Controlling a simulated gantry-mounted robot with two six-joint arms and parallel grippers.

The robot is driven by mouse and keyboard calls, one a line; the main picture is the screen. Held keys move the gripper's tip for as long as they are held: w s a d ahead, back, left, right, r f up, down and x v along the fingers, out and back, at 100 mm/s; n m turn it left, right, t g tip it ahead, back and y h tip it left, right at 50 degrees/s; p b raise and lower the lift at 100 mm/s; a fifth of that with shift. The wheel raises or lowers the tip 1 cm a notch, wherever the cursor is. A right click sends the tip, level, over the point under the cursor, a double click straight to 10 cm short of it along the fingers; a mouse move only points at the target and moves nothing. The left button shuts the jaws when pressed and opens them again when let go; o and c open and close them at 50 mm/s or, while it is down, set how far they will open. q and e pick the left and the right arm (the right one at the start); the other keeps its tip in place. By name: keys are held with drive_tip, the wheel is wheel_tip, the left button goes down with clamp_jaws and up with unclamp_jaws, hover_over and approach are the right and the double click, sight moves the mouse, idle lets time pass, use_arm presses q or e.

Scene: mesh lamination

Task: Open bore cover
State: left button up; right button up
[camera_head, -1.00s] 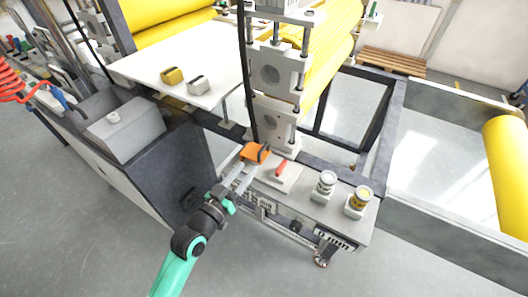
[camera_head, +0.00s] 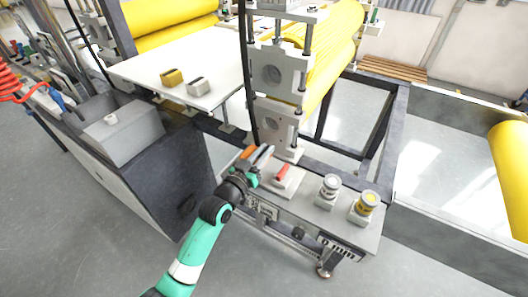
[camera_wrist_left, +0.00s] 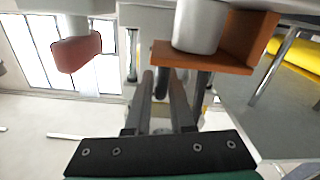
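My left gripper (camera_head: 262,157) is low over the bench beside the roller stand. I cannot tell which part is the bore cover. Two pale blocks with round bores (camera_head: 271,75) stand behind the gripper. My right gripper is not seen.
A red-handled part (camera_head: 282,172) sits on a pale plate right of the gripper; red also shows in the wrist view (camera_wrist_left: 78,50). A dark cabinet (camera_head: 165,180) is left of my arm.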

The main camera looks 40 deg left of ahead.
use_arm(q)
clamp_jaws()
idle(1.1)
